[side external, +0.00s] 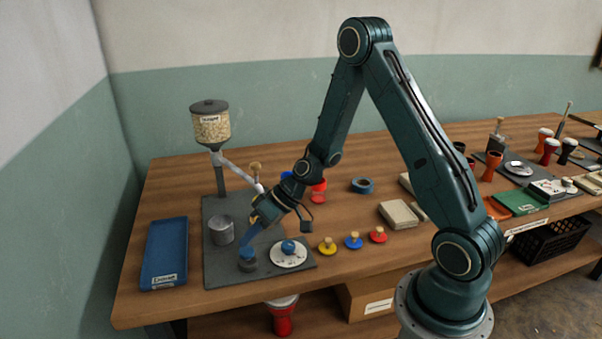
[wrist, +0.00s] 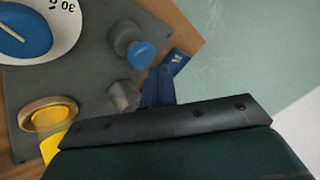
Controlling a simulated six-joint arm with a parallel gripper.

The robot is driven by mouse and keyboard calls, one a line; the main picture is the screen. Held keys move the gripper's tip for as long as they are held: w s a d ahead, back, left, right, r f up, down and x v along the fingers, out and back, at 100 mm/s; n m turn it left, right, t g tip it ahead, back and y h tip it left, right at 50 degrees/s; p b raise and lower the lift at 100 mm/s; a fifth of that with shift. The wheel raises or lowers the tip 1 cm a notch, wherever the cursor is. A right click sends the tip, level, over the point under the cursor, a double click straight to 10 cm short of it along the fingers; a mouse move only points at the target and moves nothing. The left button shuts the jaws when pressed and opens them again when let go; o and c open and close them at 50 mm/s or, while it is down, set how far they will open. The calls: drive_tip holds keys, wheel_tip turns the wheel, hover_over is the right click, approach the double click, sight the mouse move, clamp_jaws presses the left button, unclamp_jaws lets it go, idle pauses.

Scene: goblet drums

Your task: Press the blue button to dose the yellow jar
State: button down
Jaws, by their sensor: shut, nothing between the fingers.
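The blue button (side external: 247,254) sits on a dark round base at the front of the grey plate; in the wrist view its blue cap (wrist: 141,55) is near the top middle. My gripper (side external: 254,238) is shut and empty, pointing down at the button from above. The side view does not settle whether it touches the cap. A yellow jar with a wooden-looking rim (wrist: 50,115) stands on the plate at the left of the wrist view. My gripper mostly hides that spot in the side view.
A hopper of grain (side external: 211,127) rises behind the plate. A metal cup (side external: 222,231) and a blue-knobbed dial (side external: 288,253) flank the button. A blue tray (side external: 165,250) lies left. Yellow (side external: 327,247), blue (side external: 353,242) and red (side external: 378,236) knobbed pieces stand right.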

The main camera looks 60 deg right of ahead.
sight(251, 249)
drive_tip(key=shift+f, duration=1.45)
idle(2.0)
drive_tip(key=shift+r, duration=1.45)
drive_tip(key=shift+r, duration=2.5)
